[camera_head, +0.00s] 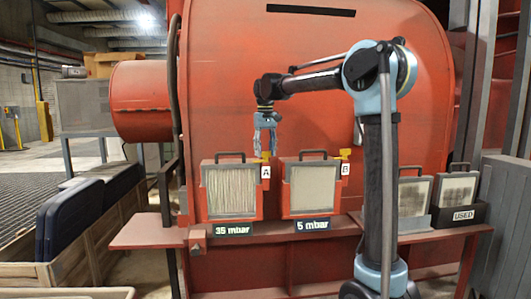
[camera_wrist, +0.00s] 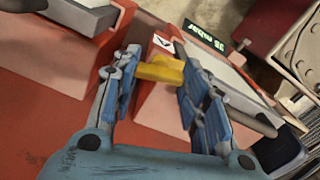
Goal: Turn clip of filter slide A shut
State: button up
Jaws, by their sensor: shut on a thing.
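Filter slide A (camera_head: 231,191) is a framed pale pleated panel with a dark top handle, seated in a red holder above the "35 mbar" plate (camera_head: 232,228). Its yellow clip (camera_head: 267,156) is at the holder's upper right corner, above the "A" label (camera_head: 265,171). My gripper (camera_head: 265,150) points down over this clip and partly hides it. In the wrist view, the yellow clip (camera_wrist: 162,70) lies between the two blue-grey fingers, which are shut on it. How far the clip is turned is hard to tell.
Filter slide B (camera_head: 312,188) stands to the right with its yellow clip (camera_head: 344,154) and "5 mbar" plate (camera_head: 312,224). Two dirty filters stand farther right by a "USED" holder (camera_head: 463,214). A wooden crate (camera_head: 85,245) with dark panels is at left.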

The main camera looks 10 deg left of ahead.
jog(key=shift+w+d+m, duration=0.1)
jog(key=shift+w+m, duration=0.15)
jog(key=shift+m, duration=0.85)
grip_shut()
jog(key=shift+m, duration=0.5)
jog(key=shift+s, duration=0.1)
jog(key=shift+o, duration=1.4)
grip_release()
jog(key=shift+r, duration=0.1)
